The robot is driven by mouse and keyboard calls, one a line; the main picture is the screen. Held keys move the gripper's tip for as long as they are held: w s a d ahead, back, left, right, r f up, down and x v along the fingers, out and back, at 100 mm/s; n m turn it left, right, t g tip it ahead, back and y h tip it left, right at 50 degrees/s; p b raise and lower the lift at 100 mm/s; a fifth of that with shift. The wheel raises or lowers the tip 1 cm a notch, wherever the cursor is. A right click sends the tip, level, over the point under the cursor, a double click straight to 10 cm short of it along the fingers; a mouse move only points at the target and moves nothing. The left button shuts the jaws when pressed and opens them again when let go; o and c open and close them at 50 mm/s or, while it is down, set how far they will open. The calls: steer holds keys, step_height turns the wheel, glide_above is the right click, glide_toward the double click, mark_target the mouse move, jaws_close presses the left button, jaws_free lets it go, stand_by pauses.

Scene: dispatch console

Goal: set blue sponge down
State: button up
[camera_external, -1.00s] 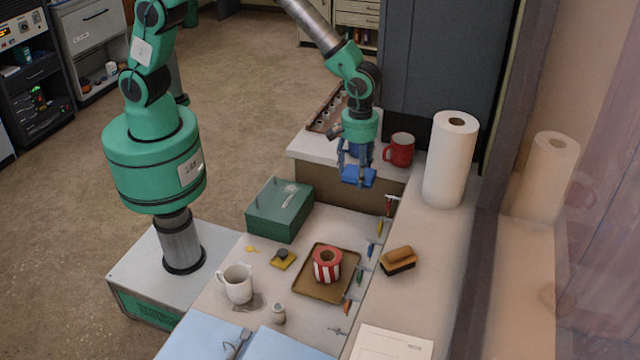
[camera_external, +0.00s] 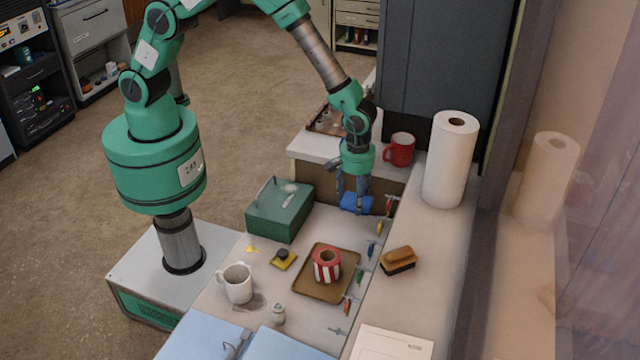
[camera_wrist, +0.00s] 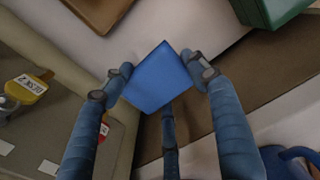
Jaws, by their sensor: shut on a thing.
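My gripper (camera_external: 354,201) is shut on the blue sponge (camera_external: 356,203), low near the back of the desk, to the right of the green box. In the wrist view the blue sponge (camera_wrist: 158,78) sits between the fingertips of my gripper (camera_wrist: 160,80), one finger on each side. Its flat blue face shows. The light desktop lies beneath it; I cannot tell whether the sponge touches it.
A green box (camera_external: 280,212) stands left of the sponge. A brown tray (camera_external: 312,290) holds a red-striped cup (camera_external: 327,265) in front. Small coloured tagged items, including a red one (camera_external: 389,206), line the right edge. A red mug (camera_external: 400,149) is on the raised ledge behind.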

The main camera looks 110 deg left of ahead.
glide_above(353, 230)
steer(key=shift+f+b, duration=0.45)
steer(key=shift+f, duration=2.65)
steer(key=shift+f+b, duration=0.3)
steer(key=shift+f, duration=1.6)
steer(key=shift+f, duration=0.1)
steer(key=o, duration=1)
step_height(353, 230, up, 12)
steer(key=shift+r+p, duration=0.1)
steer(key=shift+p, duration=0.85)
